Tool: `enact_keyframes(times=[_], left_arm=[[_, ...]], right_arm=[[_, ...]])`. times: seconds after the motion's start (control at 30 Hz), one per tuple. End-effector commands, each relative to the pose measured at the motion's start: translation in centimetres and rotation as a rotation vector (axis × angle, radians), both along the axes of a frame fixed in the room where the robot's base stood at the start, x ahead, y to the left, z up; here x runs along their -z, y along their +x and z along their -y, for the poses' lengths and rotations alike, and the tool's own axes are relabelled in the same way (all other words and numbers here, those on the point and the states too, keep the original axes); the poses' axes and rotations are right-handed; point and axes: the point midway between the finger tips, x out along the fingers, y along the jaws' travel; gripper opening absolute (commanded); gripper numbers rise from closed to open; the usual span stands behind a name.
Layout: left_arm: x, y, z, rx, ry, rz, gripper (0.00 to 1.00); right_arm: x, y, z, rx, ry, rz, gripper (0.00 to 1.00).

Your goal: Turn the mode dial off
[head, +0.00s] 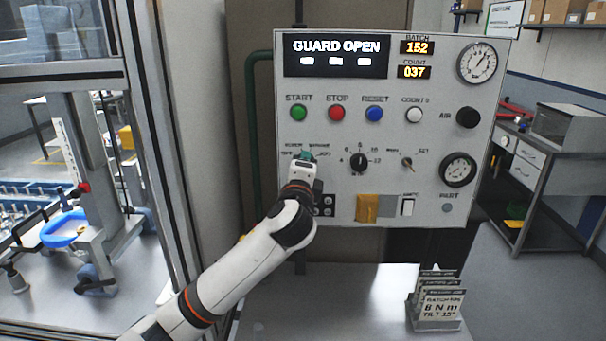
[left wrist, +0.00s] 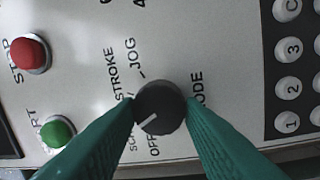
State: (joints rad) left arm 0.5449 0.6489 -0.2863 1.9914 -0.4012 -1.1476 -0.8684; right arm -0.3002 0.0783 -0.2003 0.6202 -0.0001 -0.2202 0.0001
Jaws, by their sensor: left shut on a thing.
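The mode dial (left wrist: 158,108) is a round dark knob with a white pointer line, on the light grey control panel (head: 330,205). In the left wrist view its pointer slants down and left, toward the OFF lettering (left wrist: 153,145) and the partly hidden label beside it. STROKE and JOG are printed above the dial in that view. My left gripper (head: 304,157) is shut on the dial, with its green fingers (left wrist: 160,112) on either side of the knob. In the head view the gripper hides the dial. My right gripper is not in view.
The display (head: 335,56) reads GUARD OPEN. Start (head: 298,113), stop (head: 336,113) and reset (head: 374,114) buttons sit above the dial, and a selector knob (head: 359,162) sits to its right. A card holder (head: 436,312) stands on the metal bench (head: 350,300).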

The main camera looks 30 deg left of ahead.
Motion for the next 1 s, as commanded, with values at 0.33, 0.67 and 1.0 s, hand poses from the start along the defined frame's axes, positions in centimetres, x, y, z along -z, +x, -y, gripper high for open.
enact_keyframes(times=[0.33, 0.67, 1.0], left_arm=[[0.4, 0.1, 0.1, 0.0, -0.28, 0.169, 0.12], [0.4, 0.1, 0.2, -0.001, -0.478, 0.289, 0.12], [0.3, 0.1, 0.2, -0.001, -0.567, 0.345, 0.12]], right_arm=[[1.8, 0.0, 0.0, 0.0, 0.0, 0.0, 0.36], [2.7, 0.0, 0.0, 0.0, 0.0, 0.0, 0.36], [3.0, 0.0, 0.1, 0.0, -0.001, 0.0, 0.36]])
